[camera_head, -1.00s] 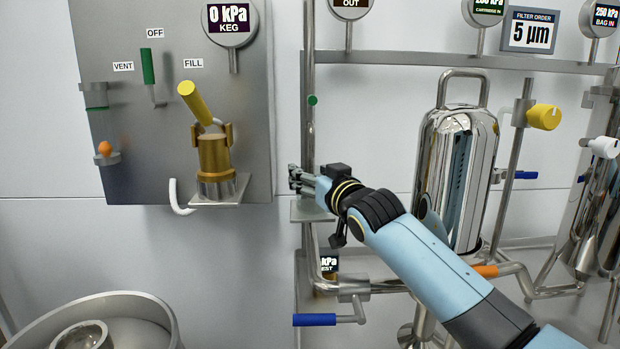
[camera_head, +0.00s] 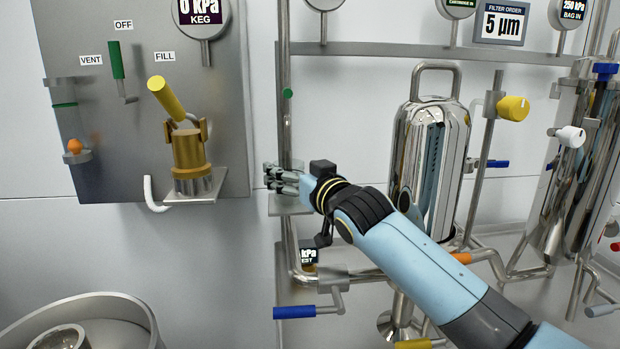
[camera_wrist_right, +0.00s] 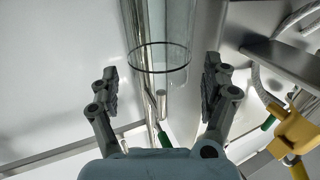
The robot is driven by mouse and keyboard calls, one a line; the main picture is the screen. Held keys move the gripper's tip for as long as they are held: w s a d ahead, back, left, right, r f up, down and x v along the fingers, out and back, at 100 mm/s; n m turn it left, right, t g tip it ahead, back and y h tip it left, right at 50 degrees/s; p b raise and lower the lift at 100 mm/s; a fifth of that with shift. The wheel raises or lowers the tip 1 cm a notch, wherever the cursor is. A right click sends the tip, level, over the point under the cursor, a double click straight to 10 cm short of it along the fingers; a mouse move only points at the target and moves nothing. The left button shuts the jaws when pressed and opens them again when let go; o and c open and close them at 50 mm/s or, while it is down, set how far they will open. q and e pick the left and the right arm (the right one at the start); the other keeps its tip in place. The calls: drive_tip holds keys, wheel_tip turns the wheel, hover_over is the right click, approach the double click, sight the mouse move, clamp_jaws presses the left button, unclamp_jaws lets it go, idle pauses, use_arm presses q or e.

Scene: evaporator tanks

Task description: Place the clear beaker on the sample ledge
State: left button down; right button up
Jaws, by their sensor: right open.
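My right gripper (camera_head: 284,178) is over a small metal ledge (camera_head: 291,210) beside the vertical pipe. In the right wrist view, its two fingers (camera_wrist_right: 163,90) are spread apart. A clear beaker (camera_wrist_right: 174,30) with a thin dark ring shows at the top of that view, between and beyond the fingers, with a visible gap on each side. In the head view I cannot make out the beaker, so its contact with the ledge cannot be told. My left gripper is not in view.
A vertical pipe (camera_head: 285,90) runs close by the gripper. The brass valve (camera_head: 188,150) with a yellow handle is to its left, a polished steel tank (camera_head: 428,165) to its right. A blue-handled valve (camera_head: 295,312) is below, and a round vessel (camera_head: 95,310) is at lower left.

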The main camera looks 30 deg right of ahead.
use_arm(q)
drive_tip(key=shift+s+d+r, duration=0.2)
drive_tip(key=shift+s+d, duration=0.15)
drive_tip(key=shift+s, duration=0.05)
use_arm(e)
drive_tip(key=s, duration=0.9)
drive_tip(key=shift+s+a, duration=0.15)
drive_tip(key=shift+a, duration=0.1)
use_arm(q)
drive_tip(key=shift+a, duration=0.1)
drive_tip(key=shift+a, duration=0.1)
